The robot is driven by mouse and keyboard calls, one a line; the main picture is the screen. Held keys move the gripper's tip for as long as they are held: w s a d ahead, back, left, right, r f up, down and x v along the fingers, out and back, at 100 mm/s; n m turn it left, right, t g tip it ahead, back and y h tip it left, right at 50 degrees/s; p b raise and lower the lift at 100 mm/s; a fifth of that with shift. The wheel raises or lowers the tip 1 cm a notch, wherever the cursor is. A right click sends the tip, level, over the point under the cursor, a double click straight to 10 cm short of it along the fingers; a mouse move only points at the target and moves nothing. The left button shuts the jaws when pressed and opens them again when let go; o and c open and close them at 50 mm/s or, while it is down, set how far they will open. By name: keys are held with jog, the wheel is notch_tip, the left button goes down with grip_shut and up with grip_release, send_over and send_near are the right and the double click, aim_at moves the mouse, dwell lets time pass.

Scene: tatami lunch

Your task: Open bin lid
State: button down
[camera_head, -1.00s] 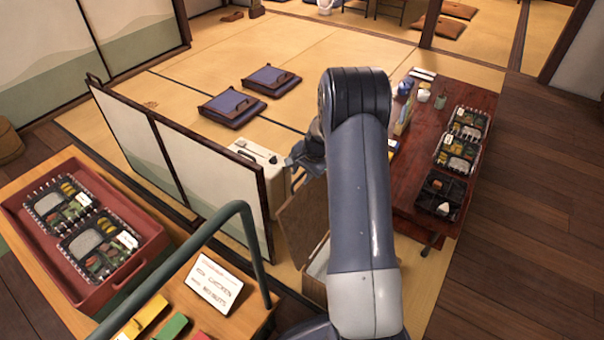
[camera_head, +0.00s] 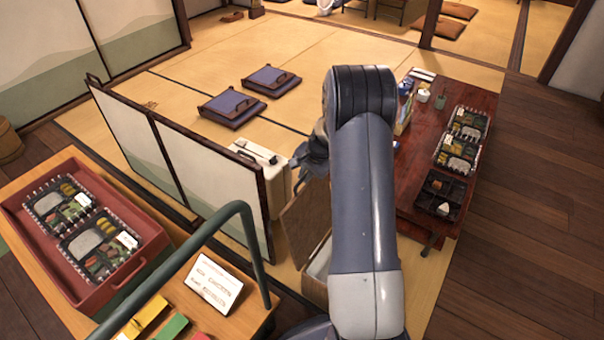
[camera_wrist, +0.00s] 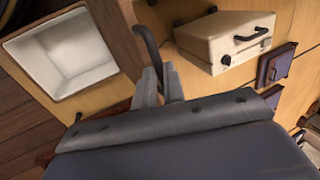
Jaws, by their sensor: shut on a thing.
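The bin (camera_head: 316,290) is a wooden box with a pale inside, low in front of me and partly hidden by my arm. Its brown lid (camera_head: 306,222) is raised and stands steeply tilted at the bin's far side. In the wrist view the bin's white inside (camera_wrist: 66,52) is open to view, and the wooden lid (camera_wrist: 113,28) shows beside it. A dark curved handle (camera_wrist: 147,48) rises between the fingers of my gripper (camera_wrist: 160,84), which is shut on it. In the head view my gripper (camera_head: 313,155) is at the lid's upper edge, partly hidden by my arm.
A folding screen (camera_head: 205,180) stands left of the bin, with a cream case (camera_head: 262,152) behind it. A dark red table (camera_head: 420,180) with lunch boxes is on the right. A cart with a red tray (camera_head: 150,262) is at the front left.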

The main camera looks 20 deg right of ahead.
jog(key=s+d, duration=0.2)
jog(key=s, duration=0.1)
jog(key=s+d, duration=0.1)
jog(key=s, duration=0.1)
jog(key=shift+d+r+b, duration=0.1)
jog(key=shift+r+b, duration=0.1)
jog(key=shift+b, duration=0.1)
jog(key=c, duration=1.5)
grip_release()
jog(key=p+v, duration=0.2)
jog(key=v, duration=0.9)
jog(key=shift+p, duration=0.3)
jog(key=shift+f, duration=0.1)
